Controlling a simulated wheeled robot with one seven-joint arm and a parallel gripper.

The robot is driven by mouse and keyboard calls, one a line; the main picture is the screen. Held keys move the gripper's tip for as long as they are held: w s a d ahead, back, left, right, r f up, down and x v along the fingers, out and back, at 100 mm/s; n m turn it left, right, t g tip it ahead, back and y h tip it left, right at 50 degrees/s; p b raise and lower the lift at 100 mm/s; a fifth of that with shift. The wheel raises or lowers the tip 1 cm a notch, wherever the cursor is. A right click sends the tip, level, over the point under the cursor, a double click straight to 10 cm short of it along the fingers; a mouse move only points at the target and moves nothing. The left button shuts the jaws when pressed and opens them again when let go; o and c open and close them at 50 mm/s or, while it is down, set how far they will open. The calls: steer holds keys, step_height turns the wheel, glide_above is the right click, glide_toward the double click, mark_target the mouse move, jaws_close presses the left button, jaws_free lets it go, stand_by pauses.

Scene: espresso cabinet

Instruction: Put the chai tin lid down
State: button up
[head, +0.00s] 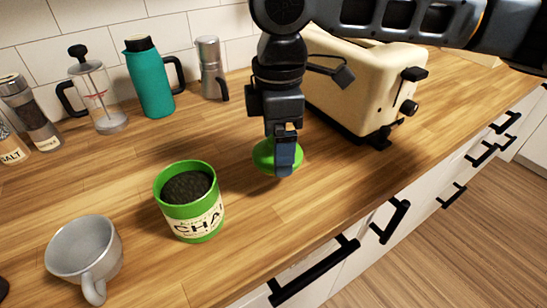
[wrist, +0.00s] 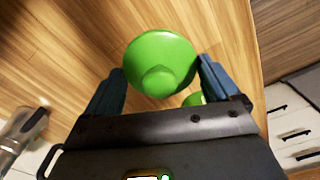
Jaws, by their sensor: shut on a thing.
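The chai tin (head: 190,213) is green with a cream label. It stands upright and open on the wooden counter, with dark loose tea inside. My gripper (head: 284,165) points down to the right of the tin, beyond it, and is shut on the green chai tin lid (head: 264,155). In the wrist view the round lid (wrist: 160,50) with its knob shows between the two fingers of my gripper (wrist: 160,85). The lid is at or just above the counter; I cannot tell whether it touches. The fingers hide part of it.
A cream toaster (head: 345,85) stands close behind and right of my gripper. A grey mug (head: 82,247) is at front left. A teal flask (head: 150,80), a French press (head: 100,98) and a moka pot (head: 209,65) line the wall. Counter around the lid is bare.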

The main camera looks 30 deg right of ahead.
steer(key=shift+w+a+f, duration=0.25)
steer(key=shift+a+f, duration=0.05)
steer(key=shift+f, duration=1.9)
steer(key=shift+f, duration=0.15)
steer(key=o, duration=0.8)
steer(key=shift+c, duration=0.2)
step_height(320, 180, up, 12)
steer(key=shift+r, duration=0.15)
